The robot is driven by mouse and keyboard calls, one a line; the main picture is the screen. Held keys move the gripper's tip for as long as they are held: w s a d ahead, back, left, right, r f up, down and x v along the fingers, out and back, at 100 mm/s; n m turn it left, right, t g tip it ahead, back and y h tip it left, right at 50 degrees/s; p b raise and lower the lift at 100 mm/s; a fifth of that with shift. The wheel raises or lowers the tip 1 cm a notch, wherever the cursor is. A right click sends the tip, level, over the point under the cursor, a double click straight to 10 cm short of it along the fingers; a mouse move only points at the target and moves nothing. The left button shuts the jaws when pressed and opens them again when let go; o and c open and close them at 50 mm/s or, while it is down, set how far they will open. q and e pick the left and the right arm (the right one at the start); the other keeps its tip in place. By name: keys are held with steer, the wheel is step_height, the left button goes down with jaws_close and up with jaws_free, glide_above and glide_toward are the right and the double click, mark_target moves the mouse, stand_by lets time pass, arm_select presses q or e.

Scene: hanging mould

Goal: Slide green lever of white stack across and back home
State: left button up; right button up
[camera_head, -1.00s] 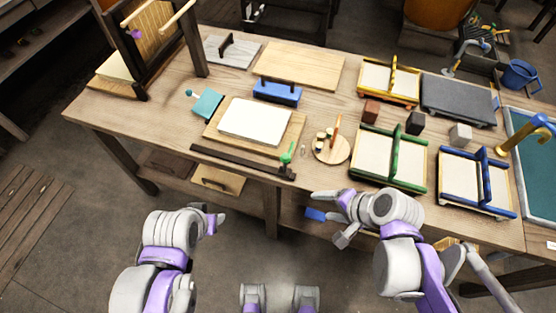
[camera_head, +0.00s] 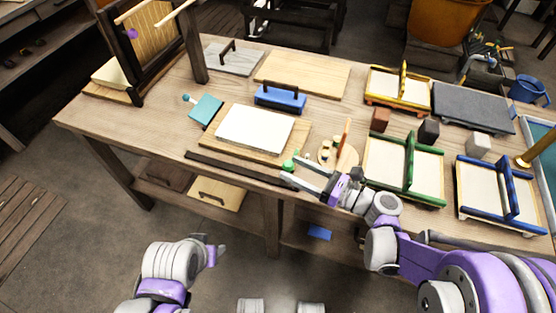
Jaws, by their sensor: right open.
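The white stack (camera_head: 254,127) lies on a wooden board (camera_head: 217,143) in the middle of the table. A dark rail (camera_head: 232,169) runs along the table's front edge before it. The green lever (camera_head: 288,164) stands at the rail's right end, its lower part partly hidden by my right gripper. My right gripper (camera_head: 288,171) is open, with its fingertips right at the green lever; I cannot tell whether they touch it. My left gripper (camera_head: 217,250) hangs low at the left, away from the table; its jaws are too unclear to tell.
A round wooden board (camera_head: 345,160) with small pieces stands just right of the lever, close to my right gripper. The green-framed tray (camera_head: 421,174) and blue-framed tray (camera_head: 492,196) are farther right. A blue block (camera_head: 279,98) and teal paddle (camera_head: 206,109) lie behind and left.

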steer(key=x, duration=0.5)
steer(key=shift+w+a, duration=0.15)
steer(key=shift+a, duration=0.1)
jaws_close()
stand_by(1.2)
